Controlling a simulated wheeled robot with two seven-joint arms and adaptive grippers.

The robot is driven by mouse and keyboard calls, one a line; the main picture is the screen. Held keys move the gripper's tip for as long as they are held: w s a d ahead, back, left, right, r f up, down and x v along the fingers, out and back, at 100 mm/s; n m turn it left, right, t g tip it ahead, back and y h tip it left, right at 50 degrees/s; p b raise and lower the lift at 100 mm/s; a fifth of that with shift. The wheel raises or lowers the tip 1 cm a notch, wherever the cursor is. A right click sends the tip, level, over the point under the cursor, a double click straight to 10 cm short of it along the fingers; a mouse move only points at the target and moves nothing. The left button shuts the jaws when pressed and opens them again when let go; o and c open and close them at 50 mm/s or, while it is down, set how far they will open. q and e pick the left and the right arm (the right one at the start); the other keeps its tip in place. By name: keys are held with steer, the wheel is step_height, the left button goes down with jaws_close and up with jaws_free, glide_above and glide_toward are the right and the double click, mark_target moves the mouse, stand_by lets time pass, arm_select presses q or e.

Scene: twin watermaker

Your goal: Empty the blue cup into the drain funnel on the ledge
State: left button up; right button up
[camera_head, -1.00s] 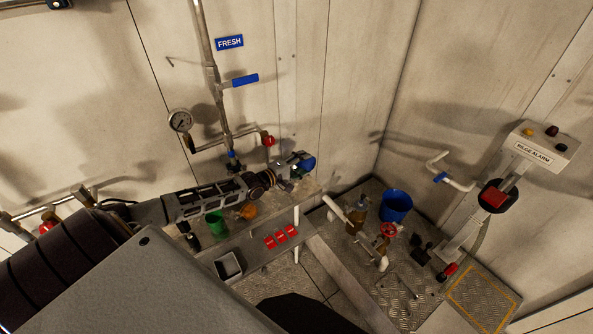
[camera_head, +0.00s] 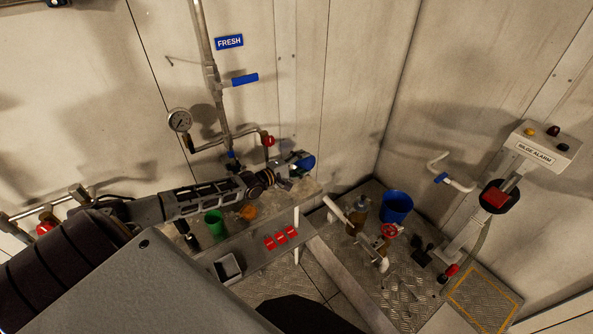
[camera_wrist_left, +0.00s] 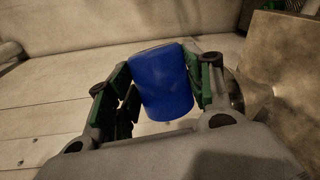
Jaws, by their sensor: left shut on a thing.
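The blue cup (camera_head: 307,161) is held by my left gripper (camera_head: 293,167), above the back end of the ledge (camera_head: 243,244). In the left wrist view the cup (camera_wrist_left: 162,85) sits between the two green-padded fingers (camera_wrist_left: 160,88), which are shut on its sides. The cup looks tilted; its contents are not visible. I cannot clearly make out the drain funnel; a pale surface (camera_head: 309,187) shows below and right of the gripper. My right gripper is not in view.
A green cup (camera_head: 214,224) and an orange cup (camera_head: 248,212) stand on the ledge, near red pieces (camera_head: 281,239) and a grey tray (camera_head: 228,267). Pipes with a red valve (camera_head: 268,141) run close behind the gripper. A blue bucket (camera_head: 397,207) stands on the floor.

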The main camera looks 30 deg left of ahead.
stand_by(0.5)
arm_select(q)
steer(key=shift+d+m+p, duration=0.15)
steer(key=shift+m+p, duration=0.25)
steer(key=shift+p, duration=0.15)
steer(key=shift+d+f+m+p, duration=0.2)
steer(key=shift+f+m+p, duration=0.05)
steer(key=shift+m+p, duration=0.25)
steer(key=shift+d+f+m+y, duration=0.1)
steer(key=shift+f+m+y, duration=0.2)
steer(key=shift+m, duration=0.4)
steer(key=shift+p, duration=0.3)
steer(key=shift+d+f, duration=0.1)
steer(key=shift+d, duration=0.05)
